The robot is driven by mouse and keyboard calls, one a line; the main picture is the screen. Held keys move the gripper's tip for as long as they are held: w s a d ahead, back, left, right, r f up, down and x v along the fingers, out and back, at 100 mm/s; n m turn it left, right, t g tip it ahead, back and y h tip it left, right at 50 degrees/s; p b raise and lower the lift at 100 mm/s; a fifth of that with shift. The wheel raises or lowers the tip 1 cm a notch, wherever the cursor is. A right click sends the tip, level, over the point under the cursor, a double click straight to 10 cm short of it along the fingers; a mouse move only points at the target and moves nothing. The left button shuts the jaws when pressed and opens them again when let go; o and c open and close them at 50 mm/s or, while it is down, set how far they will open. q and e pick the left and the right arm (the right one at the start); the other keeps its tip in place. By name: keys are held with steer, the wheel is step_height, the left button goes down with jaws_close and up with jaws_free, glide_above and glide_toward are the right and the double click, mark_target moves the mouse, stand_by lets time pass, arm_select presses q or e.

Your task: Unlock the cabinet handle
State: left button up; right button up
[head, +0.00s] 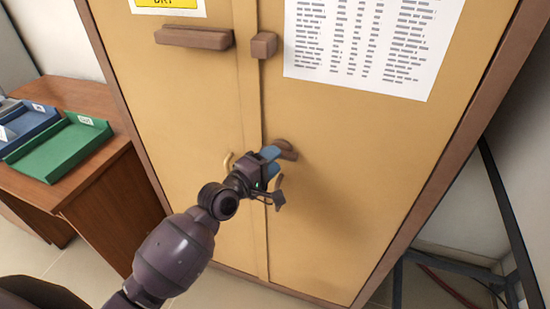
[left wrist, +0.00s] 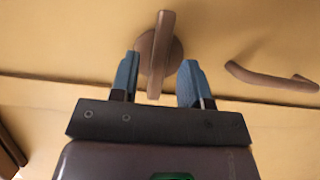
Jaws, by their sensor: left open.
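The yellow cabinet (head: 340,200) has two doors with a seam between them. A brown turning handle (head: 287,149) with a round base sits on the right door, close to the seam. In the left wrist view the handle (left wrist: 161,45) is a bar standing lengthwise between the two blue fingertips. My left gripper (head: 272,165) is open at the handle, with one finger (left wrist: 126,75) on each side of the bar and visible gaps. In the head view my gripper partly hides the handle. My right gripper is not in view.
Brown blocks (head: 194,38) (head: 264,46) and a printed sheet (head: 365,40) are higher up. A wooden desk (head: 100,170) with green (head: 60,150) and blue trays stands at left.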

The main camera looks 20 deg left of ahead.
arm_select(q)
steer(key=shift+w+d, duration=0.25)
steer(key=shift+w, duration=0.35)
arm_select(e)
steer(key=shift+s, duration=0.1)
